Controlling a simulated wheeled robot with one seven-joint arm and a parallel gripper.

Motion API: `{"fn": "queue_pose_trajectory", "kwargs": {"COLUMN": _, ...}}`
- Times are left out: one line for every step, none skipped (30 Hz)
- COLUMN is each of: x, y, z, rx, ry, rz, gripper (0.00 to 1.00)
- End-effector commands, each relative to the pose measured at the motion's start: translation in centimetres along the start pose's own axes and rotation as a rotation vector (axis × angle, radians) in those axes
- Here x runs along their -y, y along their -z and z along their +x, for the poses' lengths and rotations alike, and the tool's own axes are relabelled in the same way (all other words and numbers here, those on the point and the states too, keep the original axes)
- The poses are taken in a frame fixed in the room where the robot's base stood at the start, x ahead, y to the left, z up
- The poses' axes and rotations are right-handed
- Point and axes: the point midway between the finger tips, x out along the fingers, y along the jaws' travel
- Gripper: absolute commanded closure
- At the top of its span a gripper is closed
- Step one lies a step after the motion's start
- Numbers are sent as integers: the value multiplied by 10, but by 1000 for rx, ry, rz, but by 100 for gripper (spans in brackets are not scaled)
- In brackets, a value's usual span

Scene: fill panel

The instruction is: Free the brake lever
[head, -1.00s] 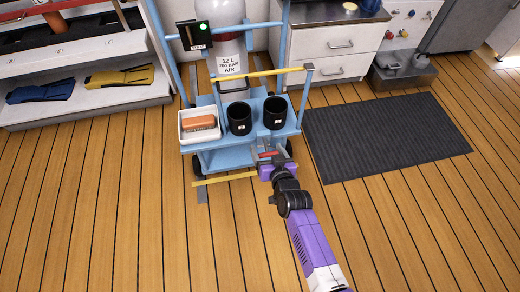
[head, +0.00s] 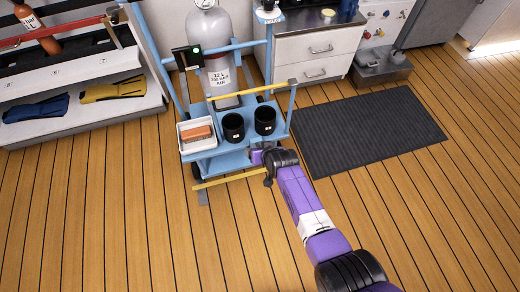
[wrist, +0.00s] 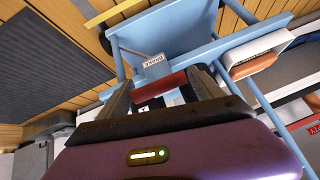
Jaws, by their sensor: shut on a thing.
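The red brake lever (wrist: 172,80) is in the wrist view, lying crosswise between the two fingers of my gripper (wrist: 163,88). The gripper is shut on it. A small label reading BRAKE (wrist: 153,64) sits just beyond the lever on the blue cart (wrist: 175,30). In the head view the cart (head: 215,148) stands upright at upper centre. My gripper (head: 257,157) is at its front right corner, and the lever is hidden there behind my wrist.
A dark mat (head: 365,130) is right. Open floor lies in front.

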Motion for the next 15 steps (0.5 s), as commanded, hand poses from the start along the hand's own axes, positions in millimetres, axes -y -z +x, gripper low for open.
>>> {"fn": "queue_pose_trajectory", "kwargs": {"x": -2, "y": 1, "z": 0, "rx": 4, "ry": -4, "rz": -1, "gripper": 97}}
{"fn": "queue_pose_trajectory", "kwargs": {"x": -2, "y": 1, "z": 0, "rx": 5, "ry": -4, "rz": 0, "gripper": 97}}
{"fn": "queue_pose_trajectory", "kwargs": {"x": -2, "y": 1, "z": 0, "rx": 6, "ry": -4, "rz": 0, "gripper": 97}}
{"fn": "queue_pose_trajectory", "kwargs": {"x": -2, "y": 1, "z": 0, "rx": 6, "ry": -4, "rz": 0, "gripper": 97}}
{"fn": "queue_pose_trajectory", "kwargs": {"x": -2, "y": 1, "z": 0, "rx": 6, "ry": -4, "rz": 0, "gripper": 97}}
{"fn": "queue_pose_trajectory", "kwargs": {"x": -2, "y": 1, "z": 0, "rx": 6, "ry": -4, "rz": 0, "gripper": 97}}
{"fn": "queue_pose_trajectory", "kwargs": {"x": -2, "y": 1, "z": 0, "rx": 6, "ry": -4, "rz": 0, "gripper": 97}}
{"fn": "queue_pose_trajectory", "kwargs": {"x": -2, "y": 1, "z": 0, "rx": 6, "ry": -4, "rz": 0, "gripper": 97}}
{"fn": "queue_pose_trajectory", "kwargs": {"x": -2, "y": 1, "z": 0, "rx": 6, "ry": -4, "rz": 0, "gripper": 97}}
{"fn": "queue_pose_trajectory", "kwargs": {"x": -2, "y": 1, "z": 0, "rx": 5, "ry": -4, "rz": 0, "gripper": 97}}
{"fn": "queue_pose_trajectory", "kwargs": {"x": -2, "y": 1, "z": 0, "rx": 5, "ry": -4, "rz": 0, "gripper": 97}}
{"fn": "queue_pose_trajectory", "kwargs": {"x": -2, "y": 1, "z": 0, "rx": 5, "ry": -4, "rz": 0, "gripper": 97}}
{"fn": "queue_pose_trajectory", "kwargs": {"x": -2, "y": 1, "z": 0, "rx": 5, "ry": -4, "rz": 0, "gripper": 18}}
{"fn": "queue_pose_trajectory", "kwargs": {"x": -2, "y": 1, "z": 0, "rx": 5, "ry": -4, "rz": 0, "gripper": 12}}
{"fn": "queue_pose_trajectory", "kwargs": {"x": -2, "y": 1, "z": 0, "rx": 5, "ry": -3, "rz": 0, "gripper": 4}}
